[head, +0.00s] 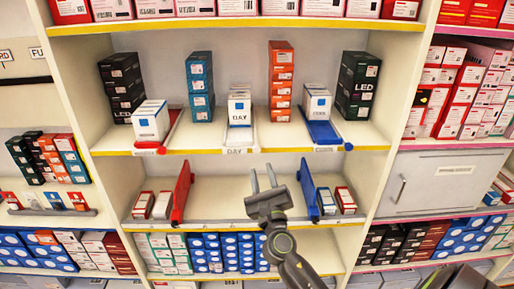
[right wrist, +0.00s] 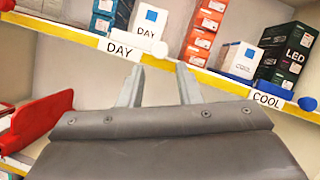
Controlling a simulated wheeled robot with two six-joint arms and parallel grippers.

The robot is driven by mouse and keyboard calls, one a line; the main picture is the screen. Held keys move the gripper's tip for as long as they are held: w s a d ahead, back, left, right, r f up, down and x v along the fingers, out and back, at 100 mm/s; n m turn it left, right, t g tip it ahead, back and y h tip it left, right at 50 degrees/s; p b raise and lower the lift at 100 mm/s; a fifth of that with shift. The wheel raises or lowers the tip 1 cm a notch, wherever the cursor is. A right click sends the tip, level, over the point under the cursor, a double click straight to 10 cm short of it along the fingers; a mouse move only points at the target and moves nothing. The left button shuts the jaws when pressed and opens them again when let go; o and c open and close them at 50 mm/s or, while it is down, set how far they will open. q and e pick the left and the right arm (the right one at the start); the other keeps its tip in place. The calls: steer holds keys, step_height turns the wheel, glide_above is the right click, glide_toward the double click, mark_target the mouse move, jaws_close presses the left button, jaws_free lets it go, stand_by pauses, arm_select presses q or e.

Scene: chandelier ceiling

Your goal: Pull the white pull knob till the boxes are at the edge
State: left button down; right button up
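The white pull knob (head: 256,150) is at the shelf's front edge beside the DAY label (head: 237,151). It also shows in the right wrist view (right wrist: 160,49). White DAY boxes (head: 239,107) stand in a row behind it, set back from the edge in the head view. My right gripper (head: 262,178) is open and empty, just below the knob, with its fingers pointing up toward the shelf edge. In the right wrist view its two fingers (right wrist: 158,85) are spread wide, and the knob is above and between them, apart from both. My left gripper is out of view.
A red pull knob (head: 161,150) is left and a blue one (head: 348,146) right, each with white boxes behind. On the lower shelf, a red divider (head: 181,190) and blue divider (head: 309,190) flank my right gripper. The shelf's yellow edge (head: 200,152) runs above it.

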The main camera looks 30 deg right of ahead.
mark_target(257, 151)
steer(key=p+x, duration=0.1)
steer(key=x, duration=0.6)
steer(key=shift+w+d, duration=0.1)
steer(key=shift+w, duration=0.1)
steer(key=shift+c, duration=0.4)
jaws_close()
